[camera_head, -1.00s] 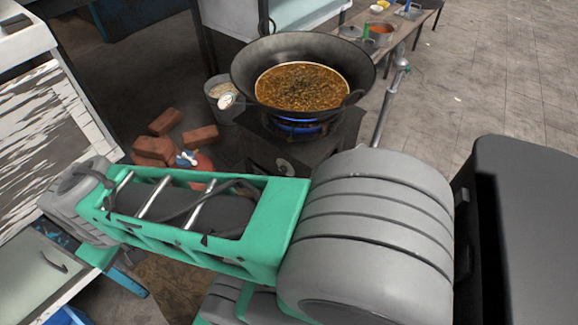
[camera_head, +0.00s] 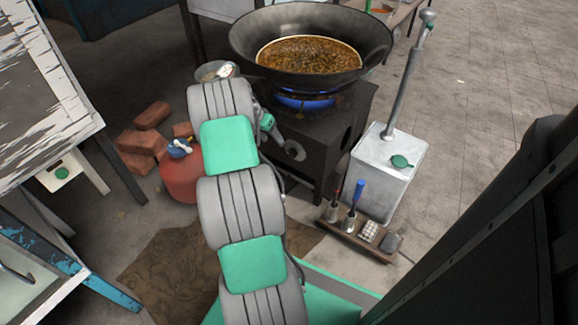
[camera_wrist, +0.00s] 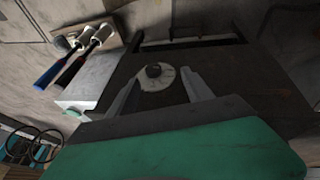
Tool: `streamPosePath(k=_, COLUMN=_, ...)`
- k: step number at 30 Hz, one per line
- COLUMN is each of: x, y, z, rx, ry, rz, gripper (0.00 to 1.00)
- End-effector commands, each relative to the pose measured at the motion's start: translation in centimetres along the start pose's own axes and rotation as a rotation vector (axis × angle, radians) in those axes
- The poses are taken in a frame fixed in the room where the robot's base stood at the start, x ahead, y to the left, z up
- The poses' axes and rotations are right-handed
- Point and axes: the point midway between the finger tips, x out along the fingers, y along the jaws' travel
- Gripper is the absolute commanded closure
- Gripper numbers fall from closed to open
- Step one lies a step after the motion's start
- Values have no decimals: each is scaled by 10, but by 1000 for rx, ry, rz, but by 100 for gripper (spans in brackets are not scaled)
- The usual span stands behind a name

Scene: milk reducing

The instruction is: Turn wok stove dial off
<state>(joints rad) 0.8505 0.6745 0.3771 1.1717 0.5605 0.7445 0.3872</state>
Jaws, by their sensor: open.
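The wok stove (camera_head: 345,125) is a dark box with a blue flame (camera_head: 305,101) burning under the wok (camera_head: 375,47). Its dial is a pale round plate with a dark centre knob (camera_wrist: 153,71), low on the stove front; the dial also shows in the head view (camera_head: 294,150). My gripper (camera_wrist: 161,78) is open, its two grey fingers to either side of the dial in the wrist view. I cannot tell whether they touch it. In the head view my gripper (camera_head: 272,129) is at the stove front, left of the dial, partly hidden by my arm.
A red gas cylinder (camera_head: 180,180) and several bricks (camera_head: 142,142) are left of my arm. A white metal can (camera_head: 388,172) stands right of the stove, with a small tool rack (camera_head: 352,232) before it. A peeling white table (camera_head: 40,90) is at left.

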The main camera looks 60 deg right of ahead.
Motion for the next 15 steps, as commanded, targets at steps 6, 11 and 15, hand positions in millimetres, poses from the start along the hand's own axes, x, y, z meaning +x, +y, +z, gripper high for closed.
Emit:
streamPosePath(k=6, x=53, y=17, z=-11, rx=96, ry=14, rz=52, gripper=41)
streamPosePath(k=11, x=83, y=17, z=-9, rx=93, ry=15, rz=53, gripper=41)
streamPosePath(k=15, x=106, y=18, z=-10, rx=91, ry=17, rz=51, gripper=41)
